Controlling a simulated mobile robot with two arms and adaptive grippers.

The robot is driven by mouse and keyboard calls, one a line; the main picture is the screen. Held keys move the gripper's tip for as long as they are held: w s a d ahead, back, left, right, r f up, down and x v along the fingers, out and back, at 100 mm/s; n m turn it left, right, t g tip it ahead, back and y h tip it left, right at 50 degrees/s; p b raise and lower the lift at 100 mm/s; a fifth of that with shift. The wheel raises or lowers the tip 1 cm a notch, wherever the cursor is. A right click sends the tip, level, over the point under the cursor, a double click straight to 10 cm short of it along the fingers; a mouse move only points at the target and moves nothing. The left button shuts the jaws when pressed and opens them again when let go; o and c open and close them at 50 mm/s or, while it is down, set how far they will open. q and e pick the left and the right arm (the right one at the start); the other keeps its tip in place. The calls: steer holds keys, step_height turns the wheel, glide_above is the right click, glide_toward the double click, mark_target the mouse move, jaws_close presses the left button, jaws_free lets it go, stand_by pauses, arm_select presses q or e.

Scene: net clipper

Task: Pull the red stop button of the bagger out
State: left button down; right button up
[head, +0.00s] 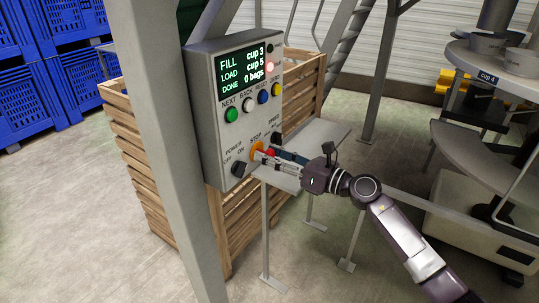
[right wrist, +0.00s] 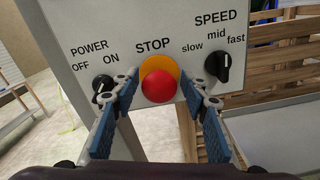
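The red stop button (right wrist: 159,88) sits on an orange-yellow round base under the word STOP on the grey panel. In the head view the button (head: 270,153) is partly hidden by my right gripper (head: 265,157), which reaches in from the right at the panel's lower part. In the right wrist view my right gripper (right wrist: 160,92) is open, with one blue-padded finger on each side of the button. Gaps show between the fingertips and the red cap. I cannot tell how deep the fingertips are relative to it. My left gripper is not in view.
The panel has a black POWER knob (right wrist: 103,88) left of the button and a black SPEED knob (right wrist: 224,67) right of it. A screen (head: 245,75) and coloured buttons are above. A grey post (head: 165,130) and wooden crate (head: 130,160) stand close by.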

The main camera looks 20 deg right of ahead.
steer(key=shift+o, duration=0.3)
steer(key=v, duration=1.2)
steer(key=shift+d, duration=0.1)
